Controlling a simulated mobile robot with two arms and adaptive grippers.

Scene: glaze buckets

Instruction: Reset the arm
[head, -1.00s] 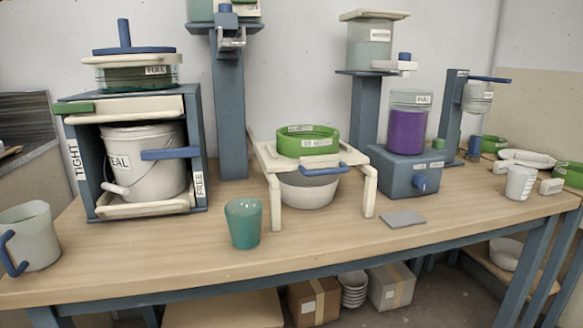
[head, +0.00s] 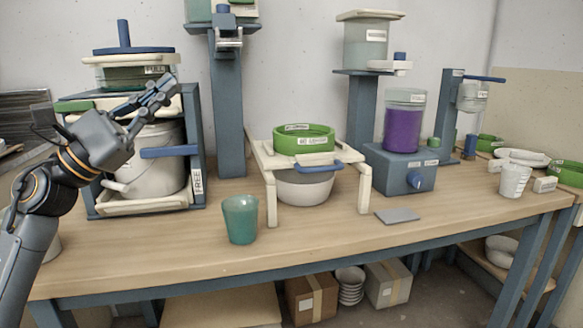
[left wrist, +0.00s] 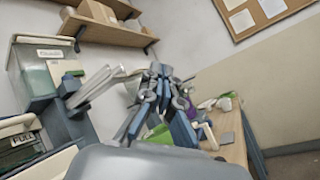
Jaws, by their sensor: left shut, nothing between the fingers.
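My left gripper (head: 160,93) has its arm coming in from the left in the head view. It is raised in front of the blue press frame (head: 196,150), near its top, and is shut and empty. Its fingers also show in the left wrist view (left wrist: 157,90). The arm hides part of the white bucket (head: 160,165) inside the frame and most of the pale mug at the left table edge. My right gripper is in neither view now.
A teal cup (head: 240,219) stands near the table's front edge. A white stand (head: 364,190) holds a green sieve (head: 304,138) above a white bowl (head: 304,187). A purple-filled jar (head: 404,125) sits on a blue base. A grey plate (head: 397,215) lies flat. The front middle of the table (head: 320,235) is clear.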

